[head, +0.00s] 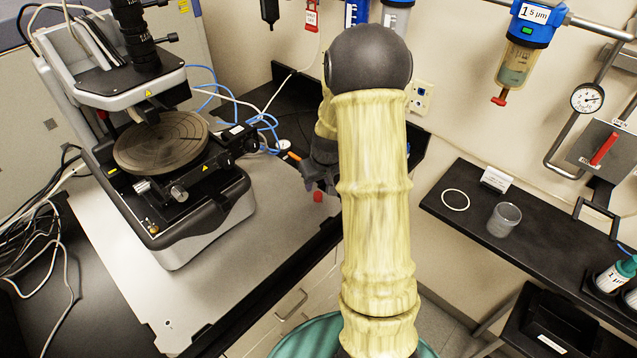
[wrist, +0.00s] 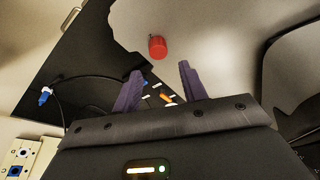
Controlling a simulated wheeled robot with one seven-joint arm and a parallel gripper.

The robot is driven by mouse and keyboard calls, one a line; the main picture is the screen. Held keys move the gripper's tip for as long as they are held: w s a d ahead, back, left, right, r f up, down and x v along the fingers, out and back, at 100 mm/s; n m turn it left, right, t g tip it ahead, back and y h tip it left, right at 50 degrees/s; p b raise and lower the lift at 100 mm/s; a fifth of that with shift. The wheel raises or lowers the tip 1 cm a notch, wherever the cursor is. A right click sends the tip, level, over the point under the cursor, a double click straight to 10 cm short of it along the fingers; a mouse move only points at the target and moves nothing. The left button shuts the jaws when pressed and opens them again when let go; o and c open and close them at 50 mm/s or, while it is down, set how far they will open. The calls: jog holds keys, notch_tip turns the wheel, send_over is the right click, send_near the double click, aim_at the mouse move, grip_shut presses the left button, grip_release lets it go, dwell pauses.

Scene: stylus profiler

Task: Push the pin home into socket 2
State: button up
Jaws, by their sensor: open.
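A small red cylinder (head: 318,196) is on the grey plate near its right edge, beside the profiler. In the wrist view the red cylinder (wrist: 157,46) shows just beyond my fingertips, apart from them. I cannot tell whether it is the pin's head. My gripper (head: 320,181) is above and close to it, partly hidden by my arm. In the wrist view my gripper (wrist: 160,72) has its two dark fingers apart, with nothing held between them. Socket 2 and its marking cannot be made out.
The stylus profiler (head: 165,145) with its round stage stands left of my gripper. Blue and white cables (head: 262,125) run behind it. An orange-tipped item (head: 293,156) lies on the black surface behind. A black shelf (head: 470,215) on the right holds a glass beaker (head: 503,220).

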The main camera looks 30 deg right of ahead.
jog(key=shift+r+p, duration=0.65)
jog(key=shift+r, duration=0.65)
jog(key=b+v, duration=0.3)
jog(key=v, duration=1.4)
jog(key=shift+b, duration=0.35)
jog(key=shift+s+r, duration=0.1)
jog(key=s+a+f, duration=1.2)
jog(key=s+a, duration=0.1)
jog(key=a, duration=0.2)
jog(key=shift+n+g, duration=0.3)
jog(key=shift+g, duration=0.1)
jog(key=shift+a, duration=0.1)
